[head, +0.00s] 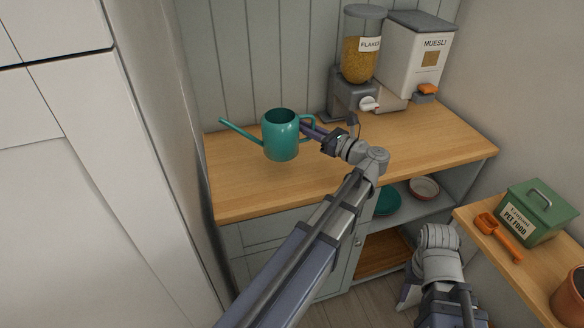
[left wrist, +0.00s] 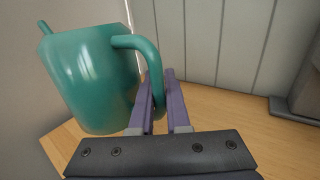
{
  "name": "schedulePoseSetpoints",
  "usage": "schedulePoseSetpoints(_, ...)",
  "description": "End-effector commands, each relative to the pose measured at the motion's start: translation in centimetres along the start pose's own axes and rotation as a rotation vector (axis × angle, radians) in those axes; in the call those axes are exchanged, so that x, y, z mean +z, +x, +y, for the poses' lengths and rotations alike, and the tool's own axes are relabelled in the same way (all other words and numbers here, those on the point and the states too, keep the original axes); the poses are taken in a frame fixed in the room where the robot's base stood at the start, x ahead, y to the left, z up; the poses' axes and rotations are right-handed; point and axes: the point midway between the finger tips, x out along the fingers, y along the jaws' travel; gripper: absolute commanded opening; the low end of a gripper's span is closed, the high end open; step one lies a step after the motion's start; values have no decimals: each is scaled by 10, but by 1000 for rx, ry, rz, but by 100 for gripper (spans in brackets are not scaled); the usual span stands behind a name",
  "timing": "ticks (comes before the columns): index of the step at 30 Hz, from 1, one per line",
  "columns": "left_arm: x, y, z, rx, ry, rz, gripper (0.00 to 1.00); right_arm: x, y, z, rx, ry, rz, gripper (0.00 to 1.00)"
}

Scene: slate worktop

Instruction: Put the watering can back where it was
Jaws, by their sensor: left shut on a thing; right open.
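The teal watering can (head: 281,138) is upright at the left part of the wooden worktop (head: 265,195), its spout pointing left. I cannot tell for sure whether its base touches the wood. My left gripper (head: 312,128) is shut on the can's handle from the right. In the left wrist view the can (left wrist: 92,80) fills the left side, and the purple fingers (left wrist: 160,105) close around the handle. My right gripper (head: 408,296) is low in front of the open shelves, empty; its fingers are mostly hidden.
The flakes dispenser (head: 362,60) and muesli box (head: 415,58) stand at the back right. A lower right counter holds a green pet food tin (head: 538,212), an orange scoop (head: 498,236) and a terracotta pot (head: 570,295). Bowls (head: 424,187) sit on the shelf below. The worktop's front is clear.

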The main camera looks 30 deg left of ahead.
Motion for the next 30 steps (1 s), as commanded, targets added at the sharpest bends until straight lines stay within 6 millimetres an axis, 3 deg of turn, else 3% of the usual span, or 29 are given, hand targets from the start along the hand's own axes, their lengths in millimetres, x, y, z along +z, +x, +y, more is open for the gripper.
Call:
schedulePoseSetpoints(10, -53, -1, -1, 0, 1, -2, 0, -3, 53, -5, 0, -1, 0, 50)
schedulePoseSetpoints(20, -60, -2, -1, 0, 1, -2, 0, -4, 60, -6, 0, -1, 0, 50)
schedulePoseSetpoints(30, -96, -3, -2, 0, 1, -2, 0, -6, 96, -9, 0, -1, 0, 50)
